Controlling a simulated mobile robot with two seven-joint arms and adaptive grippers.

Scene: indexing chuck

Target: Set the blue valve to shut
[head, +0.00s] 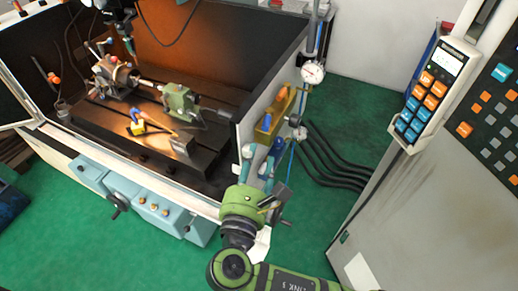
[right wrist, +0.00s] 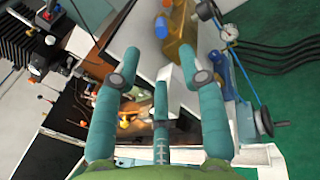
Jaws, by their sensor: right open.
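The blue valve appears to be the blue handle (head: 266,122) on a yellow-brass block (head: 274,113) fixed to the machine's right side wall. The blue handle also shows at the top of the right wrist view (right wrist: 162,27). Its exact setting is too small to read. My right gripper (head: 262,162) is just below and in front of the block. My left gripper is not in view.
An orange handle (head: 283,93) sits on the same block, beyond the blue one. A dial gauge (head: 313,72) stands to its right. Black hoses (head: 335,160) run across the green floor. The control cabinet (head: 420,200) stands at the right. The machine's vise table (head: 150,135) is at left.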

